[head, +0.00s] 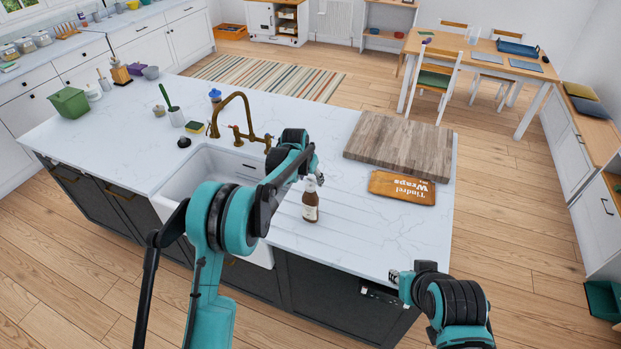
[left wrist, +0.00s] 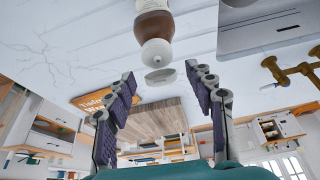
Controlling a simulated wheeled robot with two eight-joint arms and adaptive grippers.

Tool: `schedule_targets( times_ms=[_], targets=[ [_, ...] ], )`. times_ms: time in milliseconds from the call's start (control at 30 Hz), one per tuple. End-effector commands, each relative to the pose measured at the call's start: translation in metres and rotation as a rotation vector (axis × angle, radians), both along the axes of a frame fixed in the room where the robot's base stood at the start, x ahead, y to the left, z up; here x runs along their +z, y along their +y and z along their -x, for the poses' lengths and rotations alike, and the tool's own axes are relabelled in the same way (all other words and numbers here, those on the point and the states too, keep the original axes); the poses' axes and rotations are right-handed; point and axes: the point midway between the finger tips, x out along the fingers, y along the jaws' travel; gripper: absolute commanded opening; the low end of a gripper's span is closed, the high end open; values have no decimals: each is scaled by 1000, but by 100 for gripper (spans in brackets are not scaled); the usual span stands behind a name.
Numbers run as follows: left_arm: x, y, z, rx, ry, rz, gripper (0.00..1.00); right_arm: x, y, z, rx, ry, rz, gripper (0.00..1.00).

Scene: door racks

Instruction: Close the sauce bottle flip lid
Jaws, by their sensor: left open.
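The sauce bottle (head: 310,208) is brown with a pale label and stands upright on the white island worktop, right of the sink. In the left wrist view the bottle (left wrist: 154,24) has a white cap (left wrist: 156,52), and its round flip lid (left wrist: 160,76) stands open, away from the cap. My left gripper (head: 313,166) is just behind and above the bottle top in the head view. In the left wrist view its two dark-padded fingers (left wrist: 160,80) are spread and empty, with the lid showing between their tips. My right gripper (head: 396,278) is low at the island's front edge; its jaws are unclear.
A wooden board (head: 400,145) and an orange wraps packet (head: 402,187) lie right of the bottle. The white sink (head: 190,185) and brass tap (head: 240,112) are to its left. Worktop around the bottle's right side is clear.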

Motion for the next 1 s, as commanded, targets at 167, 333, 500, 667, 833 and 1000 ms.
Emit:
schedule_targets(
  times_ms=[167,333,500,667,833,1000],
  targets=[
    [-6,-1,-2,0,0,0,54,1,0,0,0,0,0,29],
    [-6,-1,-2,0,0,0,54,1,0,0,0,0,0,29],
    [-6,-1,-2,0,0,0,12,1,0,0,0,0,0,29],
    [-6,-1,-2,1,-2,1,4,0,0,0,0,0,0,29],
    [-12,1,1,1,-67,28,4,-17,0,0,0,0,0,29],
    [-11,2,3,1,-114,47,4,-24,0,0,0,0,0,29]
  ],
)
